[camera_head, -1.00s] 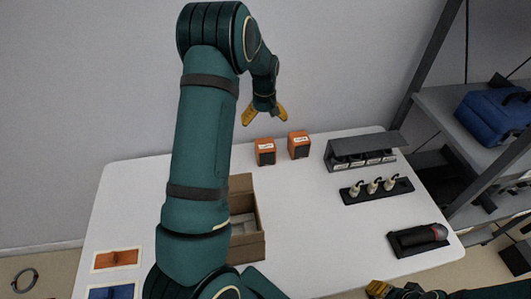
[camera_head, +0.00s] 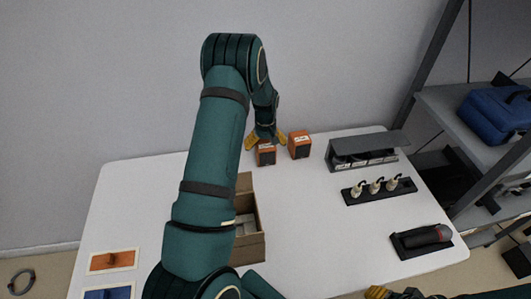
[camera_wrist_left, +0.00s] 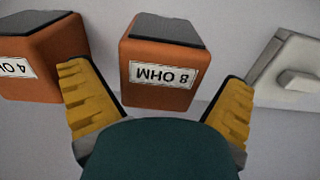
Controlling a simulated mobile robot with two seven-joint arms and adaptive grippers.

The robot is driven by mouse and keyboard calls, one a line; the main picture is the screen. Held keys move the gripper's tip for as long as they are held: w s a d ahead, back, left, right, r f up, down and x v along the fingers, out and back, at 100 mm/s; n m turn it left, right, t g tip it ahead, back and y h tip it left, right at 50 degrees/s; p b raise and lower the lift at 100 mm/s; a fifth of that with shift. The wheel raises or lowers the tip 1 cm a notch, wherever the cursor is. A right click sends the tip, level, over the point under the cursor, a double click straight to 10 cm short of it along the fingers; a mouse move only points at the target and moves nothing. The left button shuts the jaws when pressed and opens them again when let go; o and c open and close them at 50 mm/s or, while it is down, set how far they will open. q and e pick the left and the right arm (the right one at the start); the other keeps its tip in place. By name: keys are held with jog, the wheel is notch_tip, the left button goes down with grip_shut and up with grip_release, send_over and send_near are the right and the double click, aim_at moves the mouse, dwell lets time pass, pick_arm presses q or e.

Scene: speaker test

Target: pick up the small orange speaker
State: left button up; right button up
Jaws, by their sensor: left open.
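Two orange speakers with dark faces stand side by side at the table's back edge. The left one (camera_head: 266,156) is below my left gripper (camera_head: 266,137), and the other (camera_head: 300,147) is just to its right. In the left wrist view, a speaker labelled "8 OHM" (camera_wrist_left: 158,97) lies between the open yellow fingers (camera_wrist_left: 156,75), with gaps on both sides. A speaker labelled "4 OHM" (camera_wrist_left: 30,50) is outside the left finger. The labels appear upside down there. My right gripper (camera_head: 377,291) shows only partly at the bottom edge; its jaw opening is unclear.
An open cardboard box (camera_head: 255,245) stands partly behind my left arm. A dark grey holder (camera_head: 365,150), a black strip with several pale plugs (camera_head: 378,191) and a black tray (camera_head: 402,250) with a dark cylinder are right. Shelving (camera_head: 455,125) borders the table. The table's middle is clear.

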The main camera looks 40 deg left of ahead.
pick_arm(q)
jog(key=c, duration=1.2)
jog(key=shift+r, duration=0.1)
jog(key=shift+r, duration=0.1)
